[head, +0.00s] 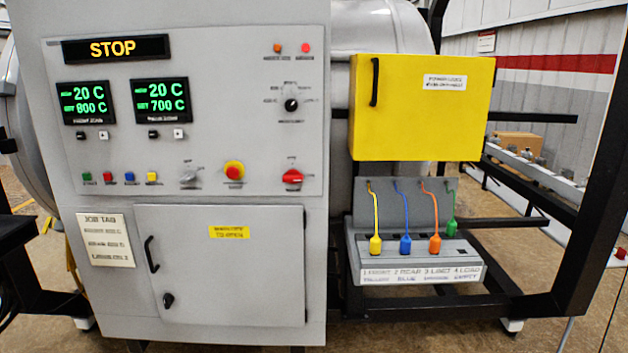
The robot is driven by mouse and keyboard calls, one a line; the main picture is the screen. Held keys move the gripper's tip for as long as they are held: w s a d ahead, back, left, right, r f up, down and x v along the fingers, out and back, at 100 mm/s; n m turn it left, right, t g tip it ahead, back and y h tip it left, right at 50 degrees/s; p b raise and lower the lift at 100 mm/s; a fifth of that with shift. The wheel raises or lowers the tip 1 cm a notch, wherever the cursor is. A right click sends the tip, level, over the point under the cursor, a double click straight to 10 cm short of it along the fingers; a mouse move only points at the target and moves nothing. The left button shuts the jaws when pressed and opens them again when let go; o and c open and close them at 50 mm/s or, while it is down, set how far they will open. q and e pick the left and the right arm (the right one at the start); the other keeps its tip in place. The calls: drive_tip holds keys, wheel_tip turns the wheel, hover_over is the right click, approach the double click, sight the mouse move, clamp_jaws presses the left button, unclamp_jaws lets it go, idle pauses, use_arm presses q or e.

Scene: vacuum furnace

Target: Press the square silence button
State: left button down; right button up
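Nothing covers the row. Neither of my grippers shows in the head view.
Above the row are an amber STOP display (116,48) and two green temperature displays (88,102). To its right are a grey selector (190,178), a red mushroom button (234,170) and a red knob (292,176). A yellow box (420,125) stands right of the cabinet.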

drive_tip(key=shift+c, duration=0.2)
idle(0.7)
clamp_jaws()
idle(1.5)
